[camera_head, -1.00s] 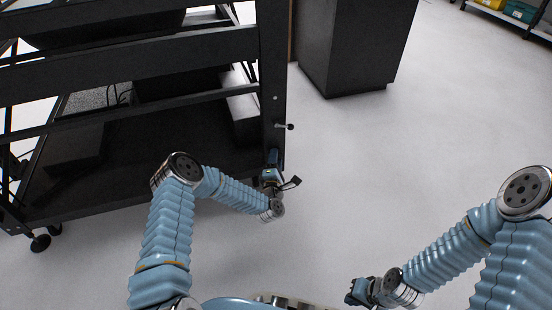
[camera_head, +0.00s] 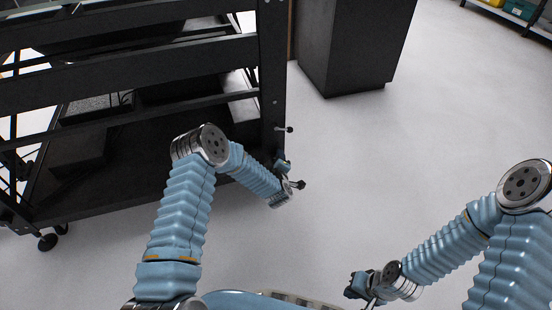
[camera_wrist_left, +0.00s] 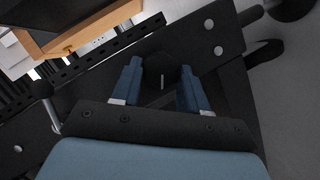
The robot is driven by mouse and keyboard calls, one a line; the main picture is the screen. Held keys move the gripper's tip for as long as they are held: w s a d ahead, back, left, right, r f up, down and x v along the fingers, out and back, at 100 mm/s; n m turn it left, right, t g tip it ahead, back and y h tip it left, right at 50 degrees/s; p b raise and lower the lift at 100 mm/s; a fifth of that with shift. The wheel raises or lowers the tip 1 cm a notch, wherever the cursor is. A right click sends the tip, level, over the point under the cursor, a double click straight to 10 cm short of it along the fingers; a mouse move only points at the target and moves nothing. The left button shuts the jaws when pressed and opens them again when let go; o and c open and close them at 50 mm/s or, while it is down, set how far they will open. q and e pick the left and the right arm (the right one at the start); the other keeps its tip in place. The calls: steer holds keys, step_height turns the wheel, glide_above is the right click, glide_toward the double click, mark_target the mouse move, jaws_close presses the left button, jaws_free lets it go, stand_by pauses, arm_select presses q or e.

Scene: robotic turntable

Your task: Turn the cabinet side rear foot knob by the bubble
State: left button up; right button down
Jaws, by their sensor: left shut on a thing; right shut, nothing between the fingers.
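The black cabinet frame (camera_head: 272,80) stands at the left of the head view, and my left gripper (camera_head: 283,165) is low at its near right corner. In the left wrist view, the blue fingers of my left gripper (camera_wrist_left: 161,88) are on either side of a dark rounded knob (camera_wrist_left: 158,66) with a short pale mark below it. The gripper is shut on this knob. The knob is hidden behind my wrist in the head view. I cannot make out a bubble level. My right gripper (camera_head: 356,286) is shut and empty above the floor at lower right.
A small black handle (camera_head: 289,129) sticks out of the frame's corner post above my left gripper. A caster (camera_head: 47,242) is at the frame's lower left. A dark cabinet (camera_head: 355,50) stands behind. The pale floor (camera_head: 440,110) to the right is clear.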

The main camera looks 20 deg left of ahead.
arm_select(q)
steer(key=shift+w+d+m+g+y, duration=0.15)
steer(key=shift+m+g+y, duration=0.6)
steer(key=shift+m, duration=0.8)
steer(key=shift+w+d+m+g+y, duration=0.15)
steer(key=shift+m+g+y, duration=0.45)
steer(key=shift+m+y, duration=0.7)
steer(key=shift+d+m+g+y, duration=0.2)
steer(key=shift+m+g+y, duration=0.4)
steer(key=shift+m, duration=1.25)
steer(key=o, duration=1.1)
steer(key=shift+c, duration=0.2)
steer(key=shift+d, duration=0.1)
